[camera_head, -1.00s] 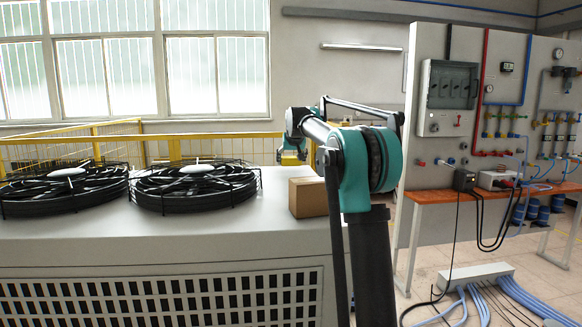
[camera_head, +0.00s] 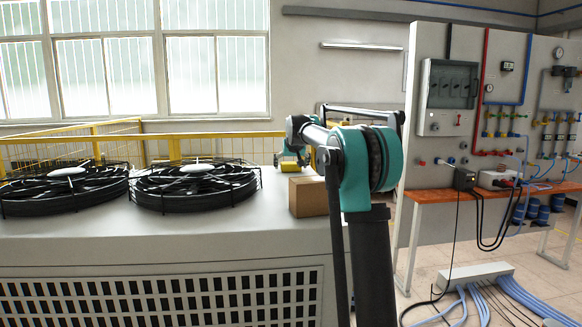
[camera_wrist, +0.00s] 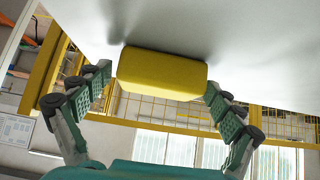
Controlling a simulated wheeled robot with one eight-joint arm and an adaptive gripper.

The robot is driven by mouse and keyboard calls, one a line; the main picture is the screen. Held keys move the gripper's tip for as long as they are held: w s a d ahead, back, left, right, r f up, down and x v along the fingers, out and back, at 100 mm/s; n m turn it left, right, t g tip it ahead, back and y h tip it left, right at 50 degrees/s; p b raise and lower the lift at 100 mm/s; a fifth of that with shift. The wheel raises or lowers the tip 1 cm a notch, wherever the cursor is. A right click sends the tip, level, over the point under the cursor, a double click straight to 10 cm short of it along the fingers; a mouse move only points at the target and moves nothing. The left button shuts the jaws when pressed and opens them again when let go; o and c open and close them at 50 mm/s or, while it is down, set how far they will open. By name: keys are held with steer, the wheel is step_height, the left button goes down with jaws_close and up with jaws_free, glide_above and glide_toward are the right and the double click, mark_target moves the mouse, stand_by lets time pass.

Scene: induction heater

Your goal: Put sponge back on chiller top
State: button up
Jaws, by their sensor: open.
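The yellow sponge (camera_head: 294,168) lies on the white chiller top (camera_head: 200,228), near its far edge, behind a cardboard box. My gripper (camera_head: 291,158) is over the sponge, pointing down. In the wrist view, which is upside down, the sponge (camera_wrist: 162,74) appears against the pale chiller top (camera_wrist: 262,58), with a soft shadow beside it. My gripper (camera_wrist: 158,80) is open there, with one green finger on either side of the sponge. The left finger shows a narrow gap to it; whether the right finger touches it, I cannot tell.
The cardboard box (camera_head: 308,197) stands just in front of the sponge near the chiller's right end. Two black fans (camera_head: 195,186) (camera_head: 66,190) fill the left part of the top. A yellow railing (camera_head: 230,148) runs behind.

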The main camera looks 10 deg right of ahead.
steer(key=shift+r, duration=0.2)
steer(key=v, duration=1.2)
steer(key=shift+f, duration=0.1)
stand_by(1.0)
